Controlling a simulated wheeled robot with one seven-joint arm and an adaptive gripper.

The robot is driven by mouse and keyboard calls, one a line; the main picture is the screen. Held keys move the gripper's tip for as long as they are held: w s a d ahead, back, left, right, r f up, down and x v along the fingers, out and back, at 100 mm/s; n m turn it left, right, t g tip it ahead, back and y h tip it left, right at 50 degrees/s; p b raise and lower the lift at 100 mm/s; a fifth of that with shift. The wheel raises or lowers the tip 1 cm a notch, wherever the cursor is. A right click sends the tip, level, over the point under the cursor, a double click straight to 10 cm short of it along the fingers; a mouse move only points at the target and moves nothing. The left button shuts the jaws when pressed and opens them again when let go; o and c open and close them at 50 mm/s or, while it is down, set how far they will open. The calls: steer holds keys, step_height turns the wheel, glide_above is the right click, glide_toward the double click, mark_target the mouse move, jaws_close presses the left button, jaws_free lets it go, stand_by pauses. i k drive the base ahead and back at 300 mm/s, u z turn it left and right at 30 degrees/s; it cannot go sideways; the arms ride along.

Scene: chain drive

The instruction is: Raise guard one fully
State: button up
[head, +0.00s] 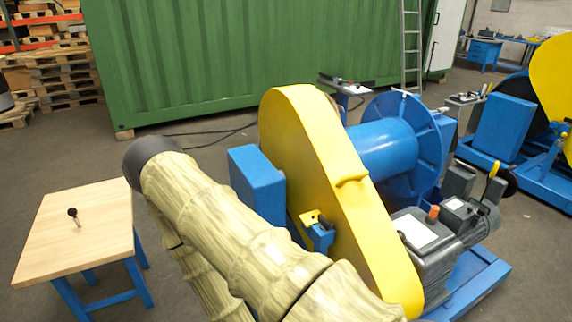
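A large yellow chain guard (318,140) sits down over the side of the near blue machine, slanting from the upper left to the lower right. It appears closed, and no chain shows. A lip-like yellow handle (352,181) stands out from its curved edge. A small yellow bracket (312,217) with a dark knob sits on its face, by a blue block (321,238). I cannot read any number on the guard. My arm, in a cream sleeve, crosses in front of the guard's lower left part and hides some of it. My gripper is not in view.
A wooden-topped table (75,230) with a small black-knobbed pin (74,214) stands at the left. A blue drum (390,145) and grey motor (430,255) are right of the guard. A second machine has a yellow guard (552,85). A green container (230,60) stands behind.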

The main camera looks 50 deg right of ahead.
mark_target(301, 133)
steer(key=u, duration=0.3)
steer(key=i, duration=0.75)
steer(key=z, duration=1.25)
